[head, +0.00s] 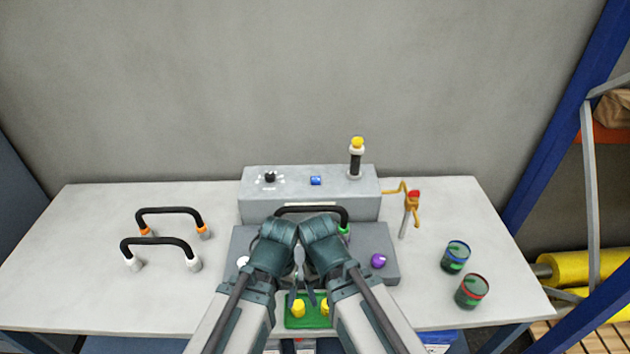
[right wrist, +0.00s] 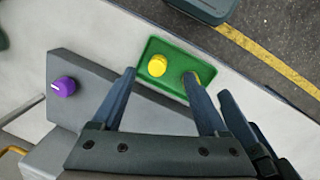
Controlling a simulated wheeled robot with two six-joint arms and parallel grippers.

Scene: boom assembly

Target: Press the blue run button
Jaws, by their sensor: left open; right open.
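The two wrists are close together in the head view and hide part of the grey base block (head: 378,242).
The box also carries a black knob (head: 270,177) and a yellow-topped post (head: 357,158). A black handle (head: 312,210) stands before it. Two more handles lie left. A purple knob (head: 378,261), a red-topped lever (head: 413,198) and two cups (head: 456,256) are right.

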